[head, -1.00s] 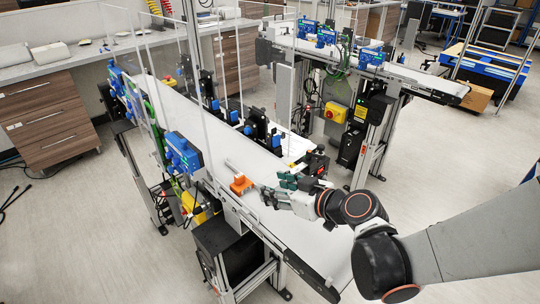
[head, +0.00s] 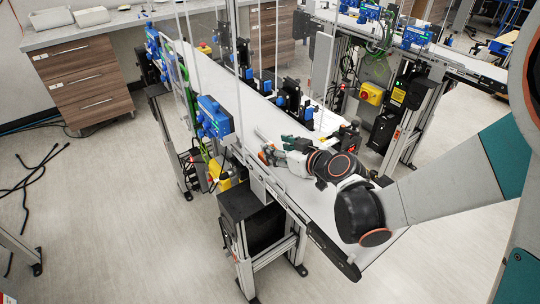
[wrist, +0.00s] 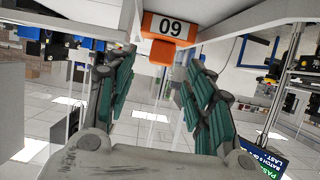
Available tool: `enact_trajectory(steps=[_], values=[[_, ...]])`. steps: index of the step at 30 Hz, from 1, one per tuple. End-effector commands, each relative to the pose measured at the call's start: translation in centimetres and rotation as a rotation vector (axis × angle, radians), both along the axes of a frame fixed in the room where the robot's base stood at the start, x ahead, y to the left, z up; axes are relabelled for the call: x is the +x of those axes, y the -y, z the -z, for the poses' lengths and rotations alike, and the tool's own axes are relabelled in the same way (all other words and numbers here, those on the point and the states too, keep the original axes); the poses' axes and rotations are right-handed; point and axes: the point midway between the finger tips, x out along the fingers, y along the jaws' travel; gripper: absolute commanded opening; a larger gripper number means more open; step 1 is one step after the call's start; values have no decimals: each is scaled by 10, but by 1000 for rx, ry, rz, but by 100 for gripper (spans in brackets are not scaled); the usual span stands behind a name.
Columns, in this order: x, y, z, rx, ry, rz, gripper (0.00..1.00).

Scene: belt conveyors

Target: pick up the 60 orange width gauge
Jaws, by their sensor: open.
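The orange width gauge (head: 267,151) is on the white belt of the near conveyor, partly hidden behind my gripper (head: 279,153) in the head view. In the wrist view the gauge (wrist: 167,51) is at the top centre. Its white label reads 60 upside down, looking like "09". My gripper (wrist: 160,62) is open there, with one green-padded finger at left and one at right. The gauge appears between and just beyond the fingertips. I see no clear contact.
The near conveyor belt (head: 322,196) runs diagonally, with a blue sensor box (head: 214,117) and clear upright panels along its left side. Black and blue fixtures (head: 281,101) line its far side. A second conveyor (head: 462,63) stands at the upper right. Floor at the lower left is mostly open.

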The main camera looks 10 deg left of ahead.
Motion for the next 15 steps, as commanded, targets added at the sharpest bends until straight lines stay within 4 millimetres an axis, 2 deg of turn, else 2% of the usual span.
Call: enact_trajectory(steps=[4,11,12,15], values=[[12,-15,9,-1,1,-1,48],[14,-17,9,0,0,0,48],[14,-17,9,0,0,0,46],[14,-17,9,-1,1,0,23]])
